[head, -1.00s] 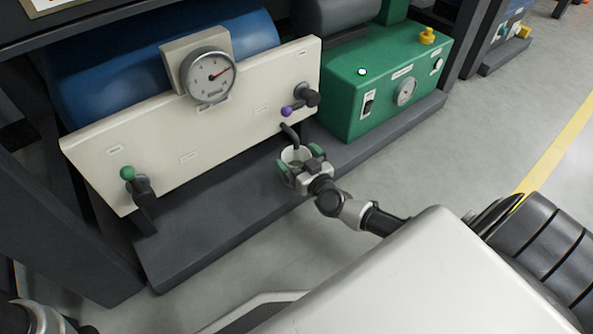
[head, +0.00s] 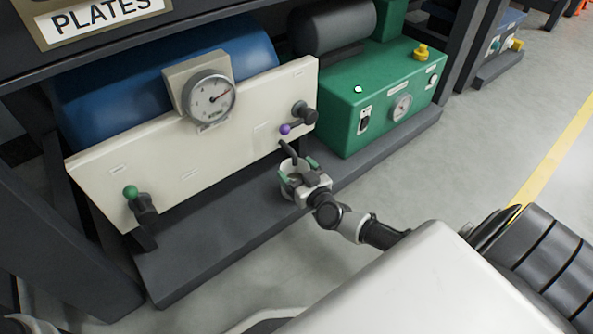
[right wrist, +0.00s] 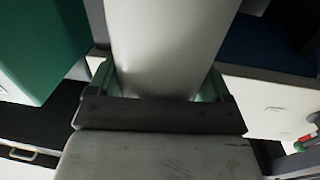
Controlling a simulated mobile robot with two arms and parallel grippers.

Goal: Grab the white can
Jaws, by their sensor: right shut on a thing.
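The white can (head: 287,184) stands on the dark grey shelf below the cream panel, under the dark spout at the panel's right end. Its rim shows in the head view; my gripper hides part of it. My right gripper (head: 299,174) is shut on the can, with its green-padded fingers on either side. In the right wrist view the can (right wrist: 168,45) fills the space between the fingers (right wrist: 160,85). I cannot tell whether the can touches the shelf. My left gripper is not clearly in view; only a bit of my left arm shows at the bottom left.
The cream panel (head: 175,165) carries a gauge (head: 209,98), a green-knobbed valve (head: 131,192) and a purple-knobbed valve (head: 286,129). A green machine (head: 375,95) stands to its right. The dark shelf (head: 200,240) is bare left of the can. The grey floor at right is clear.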

